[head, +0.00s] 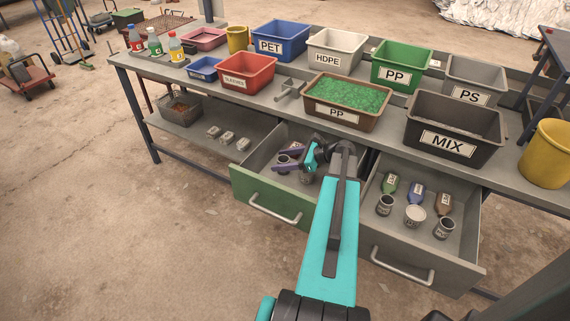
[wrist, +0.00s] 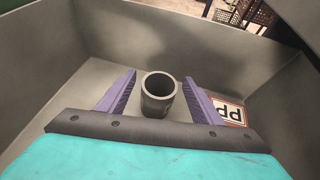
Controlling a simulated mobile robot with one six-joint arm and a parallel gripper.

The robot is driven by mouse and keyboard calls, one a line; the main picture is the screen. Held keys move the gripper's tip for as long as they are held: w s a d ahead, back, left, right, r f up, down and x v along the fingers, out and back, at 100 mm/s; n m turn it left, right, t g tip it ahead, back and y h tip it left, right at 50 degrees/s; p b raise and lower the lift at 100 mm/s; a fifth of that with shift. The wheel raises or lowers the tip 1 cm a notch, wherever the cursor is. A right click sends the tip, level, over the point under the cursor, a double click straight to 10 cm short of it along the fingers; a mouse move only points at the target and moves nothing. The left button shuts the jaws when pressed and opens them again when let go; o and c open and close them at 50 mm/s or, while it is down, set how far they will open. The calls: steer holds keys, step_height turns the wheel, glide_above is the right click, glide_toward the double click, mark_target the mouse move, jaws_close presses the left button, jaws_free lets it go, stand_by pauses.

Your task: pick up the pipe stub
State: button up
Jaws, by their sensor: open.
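The pipe stub (wrist: 158,97) is a short grey hollow cylinder. In the wrist view it stands upright on the floor of a grey drawer, its open end facing up. My gripper (wrist: 161,99) is open, with one purple finger on each side of the stub and a visible gap at both sides. In the head view my gripper (head: 287,161) reaches down into the left drawer with the green front (head: 268,202). Small grey items show around the fingers there, partly hidden by the gripper, so I cannot tell the stub apart clearly.
A PP label (wrist: 229,111) lies right of the stub, near the drawer wall. The right drawer (head: 412,257) is open and holds bottles and cans.

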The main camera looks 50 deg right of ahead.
mark_target(283, 158)
steer(key=c, duration=1.1)
steer(key=shift+c, duration=0.2)
steer(key=shift+r, duration=5)
